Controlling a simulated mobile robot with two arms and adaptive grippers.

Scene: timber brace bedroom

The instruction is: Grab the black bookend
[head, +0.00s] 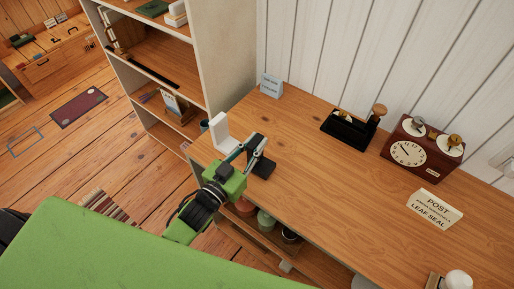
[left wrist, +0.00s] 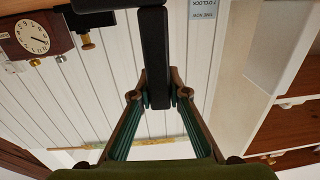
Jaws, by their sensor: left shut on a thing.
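The black bookend (head: 264,167) is at the left part of the wooden desk (head: 310,165), beside a white bookend (head: 221,132). My left gripper (head: 247,152) comes in from the left and is shut on the black bookend. In the left wrist view the black bookend (left wrist: 155,50) runs down between the two fingertips of the left gripper (left wrist: 160,95), which press on it from both sides. I cannot tell whether the bookend still touches the desk. My right gripper is not in view.
A small blue-grey card (head: 271,85) stands at the back. A shelf unit (head: 225,55) is behind left. The desk's middle is clear.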

